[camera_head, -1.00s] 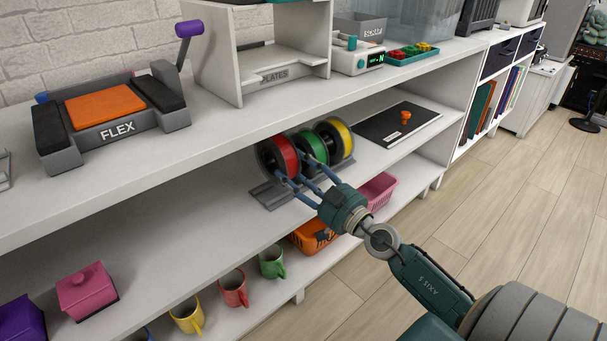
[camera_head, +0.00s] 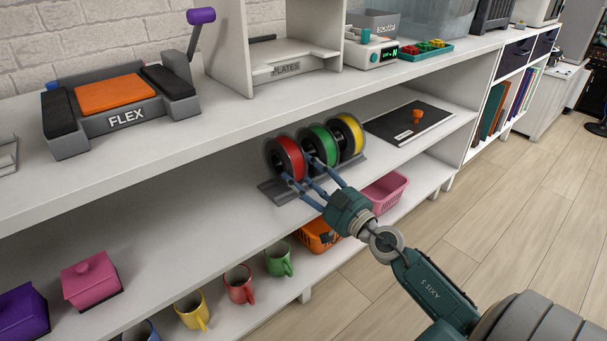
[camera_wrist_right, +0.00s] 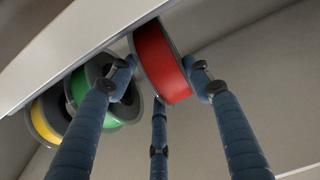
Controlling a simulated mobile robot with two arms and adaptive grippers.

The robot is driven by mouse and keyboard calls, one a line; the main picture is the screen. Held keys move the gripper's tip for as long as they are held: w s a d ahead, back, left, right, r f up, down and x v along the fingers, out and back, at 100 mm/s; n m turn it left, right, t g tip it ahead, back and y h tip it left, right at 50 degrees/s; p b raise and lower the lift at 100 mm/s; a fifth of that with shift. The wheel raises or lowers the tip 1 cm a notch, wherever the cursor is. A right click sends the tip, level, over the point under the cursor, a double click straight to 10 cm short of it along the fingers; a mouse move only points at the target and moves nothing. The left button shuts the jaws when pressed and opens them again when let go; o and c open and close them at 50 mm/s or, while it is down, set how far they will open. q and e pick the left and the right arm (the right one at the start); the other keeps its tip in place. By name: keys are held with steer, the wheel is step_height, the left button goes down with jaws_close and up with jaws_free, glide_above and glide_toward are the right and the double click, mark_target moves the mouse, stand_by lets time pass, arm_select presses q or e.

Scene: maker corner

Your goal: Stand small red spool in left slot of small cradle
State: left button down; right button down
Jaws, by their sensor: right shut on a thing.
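The red spool (camera_head: 290,157), with dark flanges, stands upright at the left end of the grey cradle (camera_head: 274,194) on the middle shelf. A green spool (camera_head: 324,146) and a yellow spool (camera_head: 347,135) stand to its right in the same row. My right gripper (camera_head: 300,180) reaches in from the front right and is shut on the red spool. In the right wrist view its fingers (camera_wrist_right: 165,82) lie around the red spool (camera_wrist_right: 160,62). The fingers hide part of the cradle, and I cannot tell whether the spool rests fully in the slot. My left gripper is out of view.
The top shelf (camera_head: 225,125) overhangs close above the spools. A black board (camera_head: 409,123) with an orange knob lies to the right. Mugs (camera_head: 239,285), an orange basket (camera_head: 318,236) and a pink basket (camera_head: 386,190) sit below.

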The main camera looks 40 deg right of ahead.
steer(key=shift+r, duration=0.1)
steer(key=c, duration=0.7)
jaws_free()
steer(key=shift+s+f, duration=0.2)
steer(key=s, duration=0.7)
steer(key=s+d+f, duration=0.1)
steer(key=s, duration=0.3)
steer(key=shift+s, duration=0.3)
